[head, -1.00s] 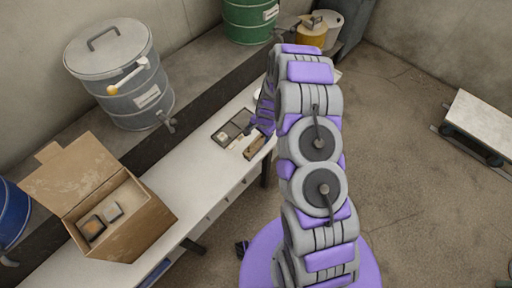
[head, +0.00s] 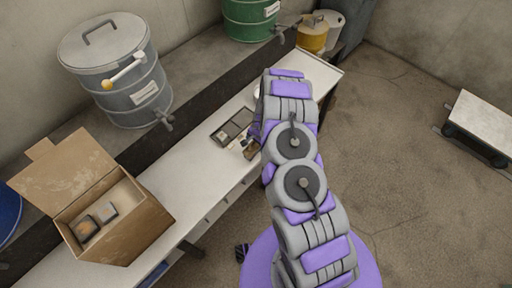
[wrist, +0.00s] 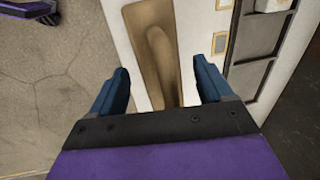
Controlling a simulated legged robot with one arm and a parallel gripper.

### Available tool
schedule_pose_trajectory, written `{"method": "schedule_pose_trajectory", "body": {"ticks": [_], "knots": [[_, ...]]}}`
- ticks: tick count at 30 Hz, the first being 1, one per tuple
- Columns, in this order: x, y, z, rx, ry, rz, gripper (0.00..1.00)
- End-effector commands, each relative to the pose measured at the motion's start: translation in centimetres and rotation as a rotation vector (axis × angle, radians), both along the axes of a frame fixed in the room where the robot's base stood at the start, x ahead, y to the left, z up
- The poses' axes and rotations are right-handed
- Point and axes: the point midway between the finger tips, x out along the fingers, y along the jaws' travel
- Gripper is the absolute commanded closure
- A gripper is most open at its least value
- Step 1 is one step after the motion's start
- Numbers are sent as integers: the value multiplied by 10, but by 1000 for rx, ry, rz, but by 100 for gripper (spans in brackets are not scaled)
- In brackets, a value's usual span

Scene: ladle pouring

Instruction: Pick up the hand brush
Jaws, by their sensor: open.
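The hand brush, a brown wooden piece with a long raised handle, lies on the white table. In the wrist view the brush (wrist: 158,30) runs up between the two blue fingers of my gripper (wrist: 162,78). My gripper is open, with a finger on each side of the brush and white table showing beside it. Its lower end is hidden by my gripper. In the head view only a small brown part of the brush (head: 251,151) shows beside my arm, which hides most of my gripper.
A dark compartment tray (head: 218,139) lies just left of the brush. A cardboard box (head: 140,231) with small items stands at the table's near end. A grey metal drum (head: 130,95) and a green drum (head: 247,25) stand on the ledge behind. The table between box and tray is clear.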

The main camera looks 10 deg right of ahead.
Motion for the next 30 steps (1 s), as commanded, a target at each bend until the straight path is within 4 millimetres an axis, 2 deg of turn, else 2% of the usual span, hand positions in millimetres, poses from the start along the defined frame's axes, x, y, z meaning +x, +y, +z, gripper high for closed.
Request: {"method": "schedule_pose_trajectory", "body": {"ticks": [6,26,30], "knots": [[1,0,1,0,-2,0,21],[1,0,1,0,-3,0,85],[1,0,1,0,-3,0,86]]}}
